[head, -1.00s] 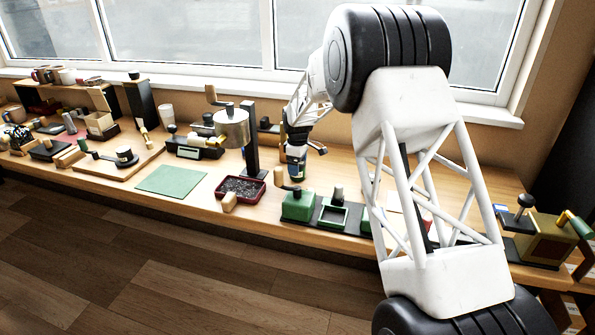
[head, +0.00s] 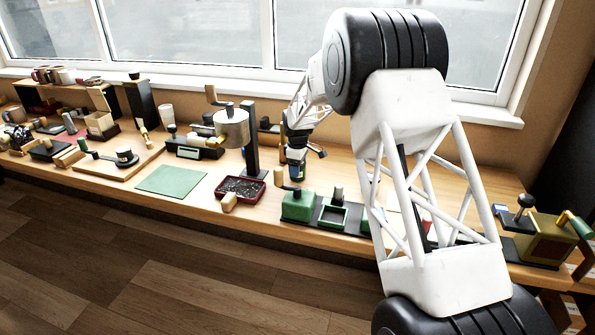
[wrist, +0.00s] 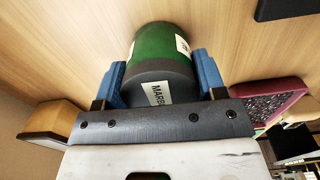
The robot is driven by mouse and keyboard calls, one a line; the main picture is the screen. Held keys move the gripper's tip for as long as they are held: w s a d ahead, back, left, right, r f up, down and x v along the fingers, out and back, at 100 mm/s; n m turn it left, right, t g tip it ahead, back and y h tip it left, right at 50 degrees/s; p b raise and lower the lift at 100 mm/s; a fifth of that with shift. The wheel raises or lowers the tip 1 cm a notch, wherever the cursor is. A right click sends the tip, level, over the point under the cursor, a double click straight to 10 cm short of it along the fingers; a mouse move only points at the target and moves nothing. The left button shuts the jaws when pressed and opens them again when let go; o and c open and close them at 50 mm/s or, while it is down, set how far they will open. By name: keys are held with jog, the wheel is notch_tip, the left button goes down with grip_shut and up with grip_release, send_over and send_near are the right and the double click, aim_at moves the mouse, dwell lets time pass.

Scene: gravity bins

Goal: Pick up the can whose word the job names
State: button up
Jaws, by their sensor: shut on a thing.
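A can (wrist: 152,46) with a green body and a dark grey end sits between the two blue fingers of my gripper (wrist: 161,70) in the wrist view. A white label on its grey end shows letters that read "MARB", with the rest cut off. Another piece of white label shows on its green side. In the head view my gripper (head: 299,150) is at the back middle of the bench, with the can (head: 296,170) below it. My gripper is shut on the can. Whether the can touches the bench is hard to tell.
A red tray of dark grains (head: 240,189) lies left of the can, under a metal drum on a black post (head: 250,140). Green blocks on a black base (head: 327,214) stand in front. A green mat (head: 170,180) lies further left, with bare wood around it.

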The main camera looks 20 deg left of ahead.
jog(key=shift+r, duration=1.2)
dwell(0.5)
jog(key=shift+r, duration=2.3)
